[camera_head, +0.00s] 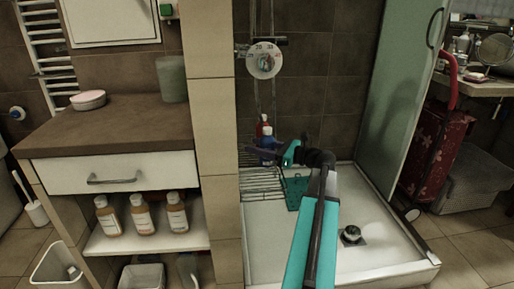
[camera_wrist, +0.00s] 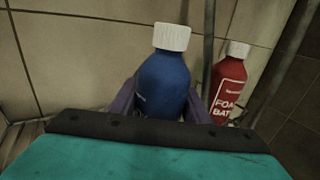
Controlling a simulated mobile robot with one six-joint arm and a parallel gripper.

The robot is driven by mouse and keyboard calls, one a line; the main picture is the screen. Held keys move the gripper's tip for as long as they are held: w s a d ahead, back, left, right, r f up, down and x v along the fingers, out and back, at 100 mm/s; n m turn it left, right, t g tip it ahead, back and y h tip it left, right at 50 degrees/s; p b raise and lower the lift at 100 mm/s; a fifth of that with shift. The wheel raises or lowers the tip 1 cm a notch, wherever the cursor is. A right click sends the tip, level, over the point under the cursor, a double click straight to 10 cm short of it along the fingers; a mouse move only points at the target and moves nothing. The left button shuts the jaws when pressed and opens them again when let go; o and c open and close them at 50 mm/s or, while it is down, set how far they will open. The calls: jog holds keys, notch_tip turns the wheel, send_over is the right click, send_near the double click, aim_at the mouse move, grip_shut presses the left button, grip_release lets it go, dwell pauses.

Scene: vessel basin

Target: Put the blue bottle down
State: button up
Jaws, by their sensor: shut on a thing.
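The blue bottle (camera_wrist: 165,80) has a white cap and stands roughly upright in the wrist view, between the two dark fingers of my gripper (camera_wrist: 160,105). The fingers are shut on its sides. In the head view the blue bottle (camera_head: 268,140) shows small at the back of the shower, with my gripper (camera_head: 272,152) at it. It is just above or on a wire rack (camera_head: 262,183); I cannot tell whether its base touches, since the base is hidden.
A red bottle (camera_wrist: 230,85) with a white cap stands close to the right of the blue bottle. A tiled wall (camera_wrist: 80,50) is behind, and a vertical pipe (camera_wrist: 208,45) runs between the bottles. The shower tray (camera_head: 375,225) lies below, with a glass panel (camera_head: 400,90) at right.

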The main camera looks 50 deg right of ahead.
jog(key=shift+f, duration=0.1)
jog(key=o, duration=1.2)
jog(key=shift+f, duration=0.1)
jog(key=shift+s+r, duration=0.1)
jog(key=shift+r, duration=0.2)
jog(key=shift+p+v, duration=2.2)
jog(key=shift+v, duration=3.65)
jog(key=shift+s, duration=0.1)
